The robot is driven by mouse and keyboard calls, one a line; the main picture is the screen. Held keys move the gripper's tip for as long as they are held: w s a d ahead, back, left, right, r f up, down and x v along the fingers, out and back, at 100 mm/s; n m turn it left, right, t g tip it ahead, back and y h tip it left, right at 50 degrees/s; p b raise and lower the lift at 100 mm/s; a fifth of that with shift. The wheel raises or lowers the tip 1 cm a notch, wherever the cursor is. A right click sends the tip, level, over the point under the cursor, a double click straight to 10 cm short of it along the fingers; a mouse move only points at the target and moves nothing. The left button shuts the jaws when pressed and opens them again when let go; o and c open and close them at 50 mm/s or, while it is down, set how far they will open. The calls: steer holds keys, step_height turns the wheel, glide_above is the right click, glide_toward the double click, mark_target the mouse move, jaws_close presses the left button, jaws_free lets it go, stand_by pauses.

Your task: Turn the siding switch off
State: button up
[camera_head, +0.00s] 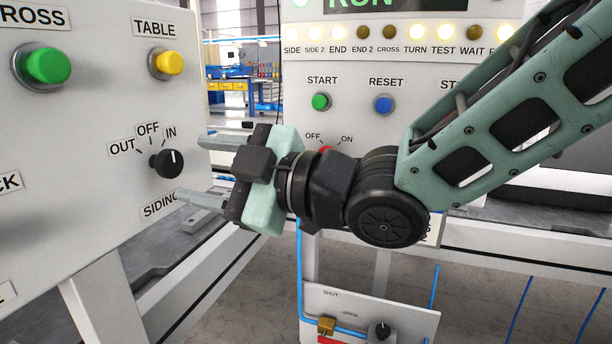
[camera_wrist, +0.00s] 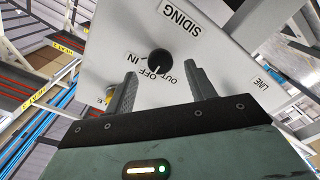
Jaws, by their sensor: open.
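The siding switch (camera_head: 166,162) is a black rotary knob on the grey-white panel at the left, with OUT, OFF and IN marked above it and SIDING below. Its white pointer line stands nearly upright in the head view and looks closest to the IN mark. The knob also shows in the wrist view (camera_wrist: 160,62), upside down, where its pointer is too small to read surely. My gripper (camera_head: 208,171) is open and empty, to the right of the knob and apart from it. Its two fingers lie one above and one below the knob's height.
The same panel (camera_head: 80,130) carries a green CROSS button (camera_head: 47,65) and a yellow TABLE button (camera_head: 169,62). Behind my arm, another panel has a green START button (camera_head: 320,102), a blue RESET button (camera_head: 383,104) and a red OFF/ON switch (camera_head: 326,150). A small valve box (camera_head: 370,310) sits below.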

steer(key=b+v, duration=0.3)
steer(key=v, duration=1)
steer(key=shift+d+f, duration=0.1)
